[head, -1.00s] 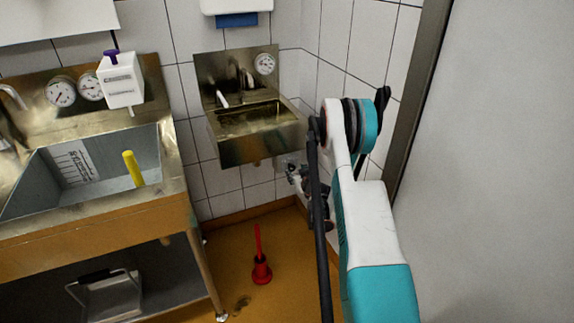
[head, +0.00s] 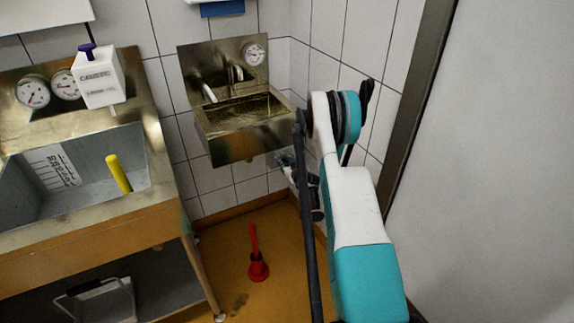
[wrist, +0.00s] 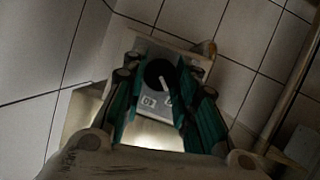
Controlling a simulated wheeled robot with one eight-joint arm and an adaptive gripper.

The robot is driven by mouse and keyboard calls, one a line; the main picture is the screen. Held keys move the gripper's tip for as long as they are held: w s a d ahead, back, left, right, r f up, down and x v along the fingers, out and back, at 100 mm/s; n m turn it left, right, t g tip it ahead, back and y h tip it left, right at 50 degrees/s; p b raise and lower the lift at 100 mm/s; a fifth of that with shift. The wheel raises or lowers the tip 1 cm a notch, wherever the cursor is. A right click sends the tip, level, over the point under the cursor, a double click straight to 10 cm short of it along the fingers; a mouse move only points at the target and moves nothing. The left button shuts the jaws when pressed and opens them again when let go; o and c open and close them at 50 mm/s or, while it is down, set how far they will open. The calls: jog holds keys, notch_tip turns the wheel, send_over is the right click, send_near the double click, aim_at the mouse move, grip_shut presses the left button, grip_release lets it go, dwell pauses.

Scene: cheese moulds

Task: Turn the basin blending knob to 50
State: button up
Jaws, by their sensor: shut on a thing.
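A round black knob (wrist: 158,74) with a white pointer line sits on a pale plate in the wrist view. The pointer slants down and slightly right in the picture. Small white labels (wrist: 149,101) lie below it, too small to read surely. My gripper (wrist: 163,70) has its two green fingers on either side of the knob and is shut on it. The finger contact itself is dim. In the head view my arm hides the knob and most of my gripper.
A metal hand basin (head: 240,147) hangs on the tiled wall. A steel sink unit (head: 168,187) stands at left, with gauges (head: 33,92) and a white dispenser (head: 100,80). A pale panel (head: 490,160) fills the right.

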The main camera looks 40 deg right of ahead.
dwell(0.4)
jog(key=shift+s+d+f+m+t+y, duration=0.15)
jog(key=shift+m+t+y, duration=0.5)
jog(key=shift+m+y, duration=1)
jog(key=shift+w+d+f+m+t+y, duration=0.15)
jog(key=shift+m+t+y, duration=0.55)
jog(key=shift+m, duration=1.8)
jog(key=shift+s+d+m+t+y, duration=0.15)
jog(key=shift+m+t+y, duration=0.4)
jog(key=shift+m+y, duration=1.15)
jog(key=shift+m+h, duration=0.35)
jog(key=shift+m, duration=0.1)
jog(key=o, duration=1)
jog(key=shift+s, duration=0.15)
jog(key=s, duration=0.3)
jog(key=s+d+r, duration=0.1)
jog(key=s, duration=0.3)
jog(key=s+d, duration=0.1)
jog(key=s, duration=0.3)
jog(key=shift+s+r, duration=0.25)
